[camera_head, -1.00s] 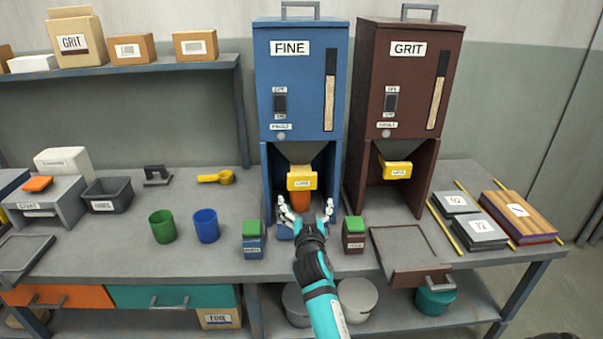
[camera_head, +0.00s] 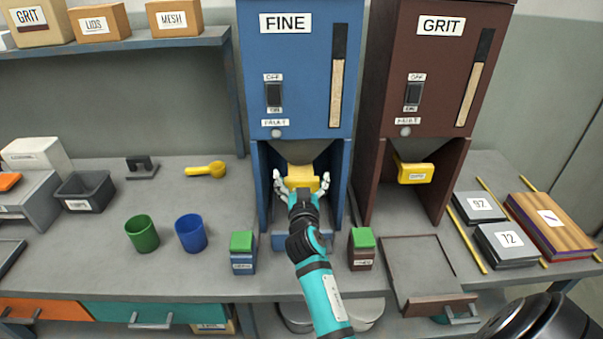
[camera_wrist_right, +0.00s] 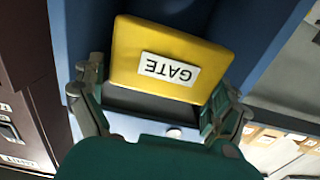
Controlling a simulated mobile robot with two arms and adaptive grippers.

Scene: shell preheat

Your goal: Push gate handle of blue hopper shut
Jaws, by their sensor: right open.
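The blue hopper (camera_head: 296,70), labelled FINE, stands at the back of the bench. Its yellow gate handle (camera_head: 301,176) sits under the funnel, partly hidden by my right gripper. My right gripper (camera_head: 301,184) is open, with one finger on each side of the handle. In the right wrist view the yellow handle (camera_wrist_right: 170,62), with its GATE label, fills the space between the spread fingers (camera_wrist_right: 158,95). I cannot tell whether the fingers touch it. The orange cup under the funnel is hidden now.
The brown GRIT hopper (camera_head: 425,80) with its own yellow handle (camera_head: 414,173) stands to the right. Two small green-topped containers (camera_head: 242,252) (camera_head: 362,249) flank my right arm. Green (camera_head: 142,234) and blue (camera_head: 191,233) cups stand left. A tray (camera_head: 424,272) lies at the right front.

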